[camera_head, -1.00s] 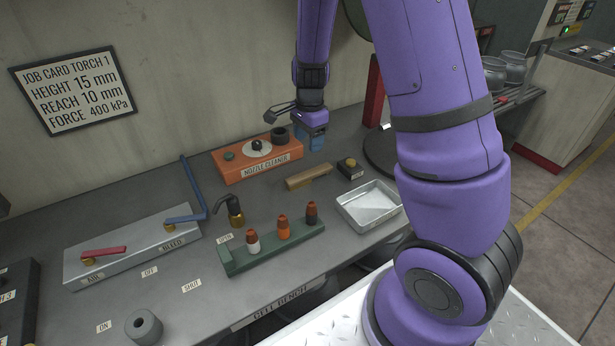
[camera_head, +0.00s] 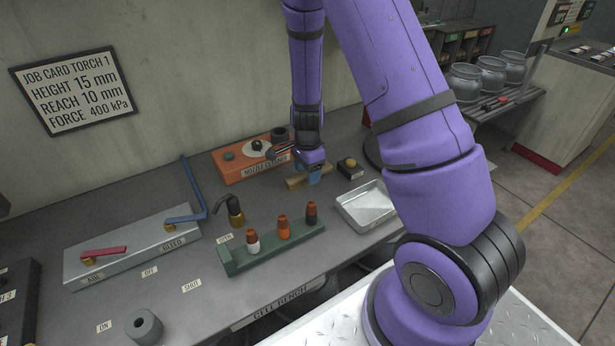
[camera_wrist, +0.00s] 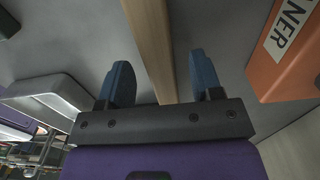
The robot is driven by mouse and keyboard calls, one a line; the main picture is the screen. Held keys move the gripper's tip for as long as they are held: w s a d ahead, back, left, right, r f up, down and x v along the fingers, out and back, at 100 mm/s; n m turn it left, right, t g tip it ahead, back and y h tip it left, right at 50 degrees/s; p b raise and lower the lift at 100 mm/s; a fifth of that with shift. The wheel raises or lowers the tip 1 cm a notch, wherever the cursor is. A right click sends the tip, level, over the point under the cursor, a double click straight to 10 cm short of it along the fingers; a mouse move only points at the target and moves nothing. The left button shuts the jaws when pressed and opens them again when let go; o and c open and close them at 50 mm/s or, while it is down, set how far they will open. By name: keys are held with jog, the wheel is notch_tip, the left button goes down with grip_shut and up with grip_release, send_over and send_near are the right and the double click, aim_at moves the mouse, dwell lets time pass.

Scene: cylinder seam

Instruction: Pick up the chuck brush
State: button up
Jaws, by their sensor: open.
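The chuck brush, seen as a plain wooden bar (camera_head: 294,183), lies on the grey bench in front of the orange nozzle cleaner. My gripper (camera_head: 315,177) points down at its right part and hides some of it. In the wrist view the brush's wooden bar (camera_wrist: 149,30) runs between the two blue fingers of my gripper (camera_wrist: 160,60), with a gap on each side. The fingers are open and hold nothing. I cannot tell how far down beside the bar the fingertips reach.
The orange nozzle cleaner (camera_head: 228,172) stands close behind the brush. A green rack (camera_head: 262,258) with several nozzles stands in front.

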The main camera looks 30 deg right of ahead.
jog(key=shift+f, duration=0.75)
jog(key=c, duration=1.1)
notch_tip(320, 180, up, 10)
jog(key=shift+r, duration=0.1)
